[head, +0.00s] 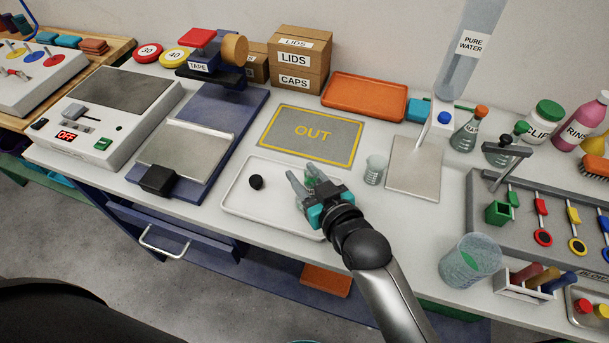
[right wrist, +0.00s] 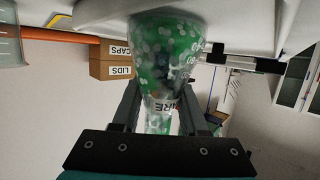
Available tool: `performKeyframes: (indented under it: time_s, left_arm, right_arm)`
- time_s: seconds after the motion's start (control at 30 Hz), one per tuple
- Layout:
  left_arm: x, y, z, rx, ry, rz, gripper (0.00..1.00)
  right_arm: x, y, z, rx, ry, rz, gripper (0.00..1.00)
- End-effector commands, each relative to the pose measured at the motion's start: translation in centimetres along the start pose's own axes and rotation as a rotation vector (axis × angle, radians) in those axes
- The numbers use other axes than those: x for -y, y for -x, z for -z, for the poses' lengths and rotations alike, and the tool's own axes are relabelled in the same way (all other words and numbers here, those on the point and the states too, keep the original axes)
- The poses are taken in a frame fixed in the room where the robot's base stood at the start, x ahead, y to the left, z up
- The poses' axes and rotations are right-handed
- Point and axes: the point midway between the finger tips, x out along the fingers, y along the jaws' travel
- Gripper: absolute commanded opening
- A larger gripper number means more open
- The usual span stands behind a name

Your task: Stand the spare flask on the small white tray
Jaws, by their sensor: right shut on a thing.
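The spare flask (right wrist: 165,50) is clear glass with green contents and white marks. My right gripper (right wrist: 160,110) is shut on its narrow neck in the right wrist view. In the head view my right gripper (head: 304,180) is over the right part of the small white tray (head: 238,200), and hides most of the flask, of which a little green shows. The flask's wide base is at or close above a pale surface in the wrist view; I cannot tell whether it touches. My left gripper is not in view.
A small glass beaker (head: 375,170) stands right of the tray, beside a beige plate (head: 413,170). The grey OUT mat (head: 290,148) lies behind the tray. The bench's front edge is close to the tray.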

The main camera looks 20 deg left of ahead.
Motion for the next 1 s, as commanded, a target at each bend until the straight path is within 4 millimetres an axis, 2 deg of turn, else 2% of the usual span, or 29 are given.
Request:
performKeyframes:
  time_s: [0.27,0.3,0.53,0.87,1.0]
  left_arm:
    - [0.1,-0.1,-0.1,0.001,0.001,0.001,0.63]
    - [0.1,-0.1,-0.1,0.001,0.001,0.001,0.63]
    - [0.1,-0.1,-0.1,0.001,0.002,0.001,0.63]
    - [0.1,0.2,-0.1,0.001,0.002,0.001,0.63]
    - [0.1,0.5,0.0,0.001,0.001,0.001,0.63]
  right_arm:
    - [0.0,-0.1,-0.2,0.0,0.001,0.0,0.0]
    - [0.0,-0.1,-0.2,0.0,0.001,0.0,0.46]
    - [0.0,-0.1,-0.2,0.0,0.0,0.0,0.72]
    - [0.0,0.1,0.3,-0.001,0.0,0.0,0.73]
    - [-0.1,1.6,0.1,0.002,0.0,-0.001,0.73]
